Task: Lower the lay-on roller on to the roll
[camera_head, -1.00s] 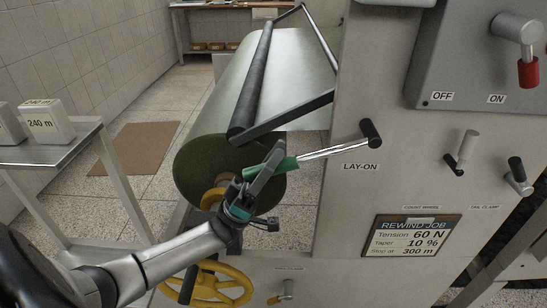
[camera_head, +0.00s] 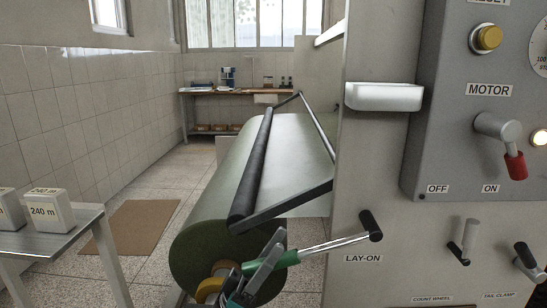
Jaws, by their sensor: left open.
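The lay-on lever is a bright metal rod (camera_head: 330,243) running from a black pivot on the machine panel, above the LAY-ON label (camera_head: 363,259), down-left to a green handle (camera_head: 287,259). My left gripper (camera_head: 272,254) is open at the green handle, with its dark fingers beside or around it; I cannot tell if they touch it. The black lay-on roller (camera_head: 251,170) lies along the upper side of the pale green roll (camera_head: 213,183), held by a dark arm (camera_head: 290,205). I cannot tell whether roller and roll touch. My right gripper is out of view.
The machine panel carries a red-tipped motor switch (camera_head: 515,165), a yellow button (camera_head: 489,38) and two small levers. A side table (camera_head: 60,243) with white 240 m boxes stands at the left. A brown mat (camera_head: 140,227) lies on the open floor.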

